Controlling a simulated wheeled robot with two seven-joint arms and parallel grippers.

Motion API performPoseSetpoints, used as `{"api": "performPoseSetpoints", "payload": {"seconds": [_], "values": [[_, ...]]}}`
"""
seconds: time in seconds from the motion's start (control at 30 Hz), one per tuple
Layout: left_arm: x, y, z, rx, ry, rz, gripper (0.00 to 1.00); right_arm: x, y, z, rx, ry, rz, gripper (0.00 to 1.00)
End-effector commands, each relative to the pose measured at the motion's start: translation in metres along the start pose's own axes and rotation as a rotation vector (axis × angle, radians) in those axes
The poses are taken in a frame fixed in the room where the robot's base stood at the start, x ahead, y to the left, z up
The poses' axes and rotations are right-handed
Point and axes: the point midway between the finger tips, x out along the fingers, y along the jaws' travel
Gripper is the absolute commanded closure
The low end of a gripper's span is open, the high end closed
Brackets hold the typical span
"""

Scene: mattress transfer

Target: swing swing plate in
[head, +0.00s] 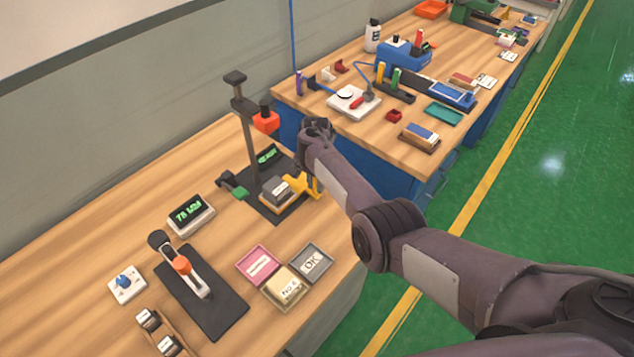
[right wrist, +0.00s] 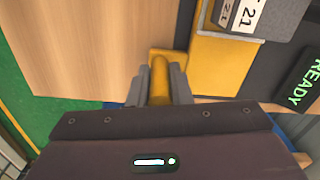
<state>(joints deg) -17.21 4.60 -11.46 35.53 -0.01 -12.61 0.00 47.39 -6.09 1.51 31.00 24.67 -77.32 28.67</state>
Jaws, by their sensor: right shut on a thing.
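The yellow swing plate (head: 299,186) sits at the right side of the black test stand (head: 277,207), beside a grey labelled block (head: 277,190). In the right wrist view the plate (right wrist: 222,65) is a flat yellow piece with an upright yellow handle (right wrist: 160,72). My right gripper (right wrist: 158,88) is shut on this handle, one grey finger on each side. In the head view my own arm hides most of this gripper. The block's label reads 21 in the wrist view (right wrist: 242,14). My left gripper is in neither view.
The stand has a column with an orange head (head: 266,121), a green part (head: 237,190) and a display reading READY (right wrist: 298,85). Pink (head: 241,267), grey and beige trays lie in front. A toggle press (head: 195,280) stands left. A second bench (head: 440,160) is behind my arm.

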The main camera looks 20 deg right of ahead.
Motion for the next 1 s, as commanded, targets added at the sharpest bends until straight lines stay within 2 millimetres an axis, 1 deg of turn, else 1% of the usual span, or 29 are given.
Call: {"api": "performPoseSetpoints", "payload": {"seconds": [0.3, 0.33, 0.47, 0.77, 0.87, 1.0], "values": [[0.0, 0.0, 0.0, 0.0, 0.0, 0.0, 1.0, 0.001, 0.0, 0.002, 0.001, -0.003, 0.001, 1.0], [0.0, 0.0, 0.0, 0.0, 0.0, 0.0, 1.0, 0.001, 0.0, 0.002, 0.001, -0.003, 0.001, 0.78], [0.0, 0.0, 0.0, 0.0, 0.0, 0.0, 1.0, 0.001, 0.0, 0.001, 0.001, -0.003, 0.001, 0.61], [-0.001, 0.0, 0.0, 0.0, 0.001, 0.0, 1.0, -0.002, 0.0, 0.0, 0.001, 0.0, 0.0, 0.6], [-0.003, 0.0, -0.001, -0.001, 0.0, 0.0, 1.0, -0.011, -0.001, -0.001, 0.0, 0.002, -0.001, 0.6], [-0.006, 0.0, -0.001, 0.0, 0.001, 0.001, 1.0, -0.034, -0.001, -0.001, 0.001, 0.003, -0.002, 0.6]]}}
